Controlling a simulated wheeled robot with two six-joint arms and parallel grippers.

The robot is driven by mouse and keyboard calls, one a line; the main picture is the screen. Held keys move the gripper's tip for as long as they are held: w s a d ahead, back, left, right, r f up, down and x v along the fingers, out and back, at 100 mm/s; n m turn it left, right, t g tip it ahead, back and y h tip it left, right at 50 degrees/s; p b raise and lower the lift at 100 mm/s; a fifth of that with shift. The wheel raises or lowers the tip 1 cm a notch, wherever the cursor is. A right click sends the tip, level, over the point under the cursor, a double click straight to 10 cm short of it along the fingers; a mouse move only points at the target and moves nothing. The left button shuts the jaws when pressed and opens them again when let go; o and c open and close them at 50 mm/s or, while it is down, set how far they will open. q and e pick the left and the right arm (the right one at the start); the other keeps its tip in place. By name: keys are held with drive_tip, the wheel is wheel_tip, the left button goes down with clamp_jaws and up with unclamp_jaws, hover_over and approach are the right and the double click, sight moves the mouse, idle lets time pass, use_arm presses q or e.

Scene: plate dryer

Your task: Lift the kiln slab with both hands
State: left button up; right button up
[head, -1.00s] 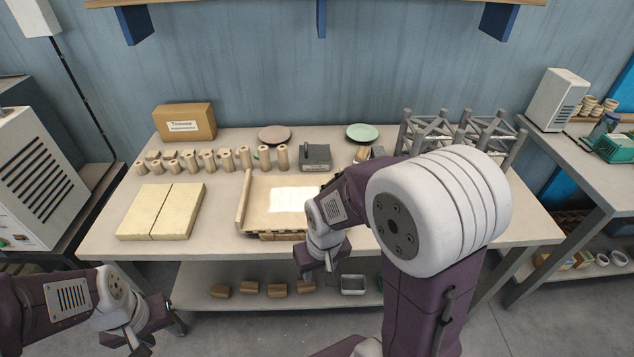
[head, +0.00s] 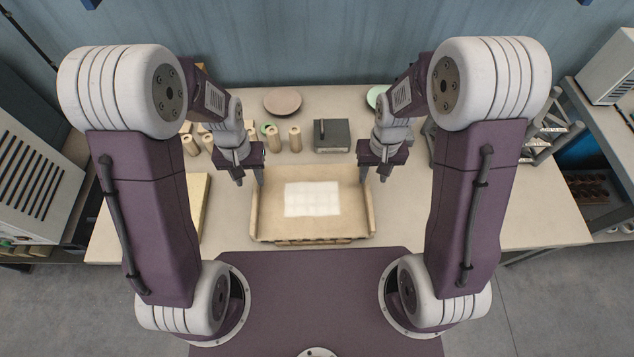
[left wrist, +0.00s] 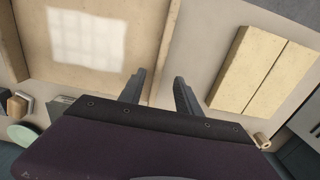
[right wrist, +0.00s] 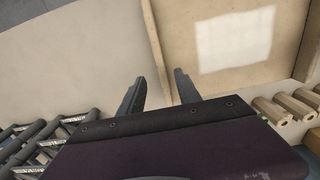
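The kiln slab (head: 346,222) is a wide beige board with a raised strip along its left and right sides and a bright white patch in its middle. It lies near the table's front edge. My left gripper (head: 249,179) is open over its left side. In the left wrist view the slab (left wrist: 100,80) has its side strip lined up between the open fingers (left wrist: 160,88). My right gripper (head: 372,174) is open over the right side. In the right wrist view the strip likewise runs toward the gap between the fingers (right wrist: 159,90). Contact cannot be seen.
A grey box (head: 331,136) and several clay cylinders (head: 295,139) stand behind the slab. A brown plate (head: 282,102) and a green plate (head: 376,97) lie further back. Pale blocks (left wrist: 262,70) lie to the left, and a grey metal frame (head: 545,138) stands at the right.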

sight(255, 195)
use_arm(q)
drive_tip(key=shift+s+r, duration=0.35)
drive_tip(key=shift+s, duration=0.35)
use_arm(e)
drive_tip(key=shift+s+a+r, duration=0.1)
drive_tip(key=shift+s+r, duration=0.25)
drive_tip(key=shift+s, duration=0.3)
use_arm(q)
drive_tip(key=shift+w+f, duration=0.4)
use_arm(e)
drive_tip(key=shift+w+f, duration=0.35)
drive_tip(key=shift+f, duration=0.05)
use_arm(q)
wheel_tip(255, 195, down, 8)
drive_tip(key=shift+s+f, duration=0.1)
drive_tip(key=shift+f, duration=0.15)
use_arm(e)
wheel_tip(255, 195, down, 8)
drive_tip(key=shift+s+f, duration=0.1)
drive_tip(key=shift+f, duration=0.15)
use_arm(q)
clamp_jaws()
use_arm(e)
clamp_jaws()
use_arm(q)
drive_tip(key=shift+r, duration=0.1)
use_arm(e)
drive_tip(key=shift+r, duration=0.1)
